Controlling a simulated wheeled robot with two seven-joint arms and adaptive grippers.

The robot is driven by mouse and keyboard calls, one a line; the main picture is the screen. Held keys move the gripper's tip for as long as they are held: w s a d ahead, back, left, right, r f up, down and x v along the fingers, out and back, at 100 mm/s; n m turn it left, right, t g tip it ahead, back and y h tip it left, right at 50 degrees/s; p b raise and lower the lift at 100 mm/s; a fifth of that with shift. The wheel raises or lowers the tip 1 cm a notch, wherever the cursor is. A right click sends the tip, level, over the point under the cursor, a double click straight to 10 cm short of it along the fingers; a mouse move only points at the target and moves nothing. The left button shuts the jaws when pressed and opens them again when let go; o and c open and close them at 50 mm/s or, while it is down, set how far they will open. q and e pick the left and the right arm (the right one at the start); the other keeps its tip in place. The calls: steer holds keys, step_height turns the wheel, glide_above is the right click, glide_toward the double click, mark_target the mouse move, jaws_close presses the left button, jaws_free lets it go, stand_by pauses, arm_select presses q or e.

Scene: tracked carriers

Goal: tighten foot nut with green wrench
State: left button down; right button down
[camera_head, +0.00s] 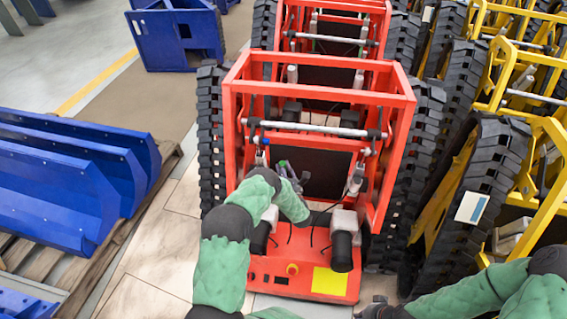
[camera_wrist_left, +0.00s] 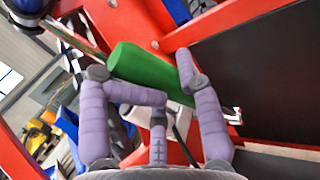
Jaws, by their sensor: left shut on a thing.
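The green wrench (camera_wrist_left: 145,67) lies between the purple-grey fingers of my left gripper (camera_wrist_left: 173,78), which is shut on its handle. A silver end (camera_wrist_left: 232,115) shows past the right finger, close to a dark panel. In the head view my left gripper (camera_head: 288,177) is inside the front of the red tracked carrier (camera_head: 318,85), above its red lower deck. Little of the wrench can be made out there. I cannot pick out the foot nut in either view.
The carrier's red frame and crossbar (camera_head: 315,128) stand close around my left gripper. Yellow tracked carriers (camera_head: 455,185) stand at the right. Blue panels (camera_head: 70,175) lie on a wooden pallet (camera_head: 45,262) at the left. Some floor is clear left of the carrier.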

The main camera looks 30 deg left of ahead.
arm_select(q)
steer(key=shift+s+a+r, duration=0.1)
steer(key=shift+s+a, duration=0.25)
steer(key=shift+a, duration=0.4)
steer(key=shift+s+a, duration=0.3)
steer(key=shift+a, duration=0.4)
stand_by(3.9)
steer(key=c, duration=1.5)
jaws_free()
jaws_close()
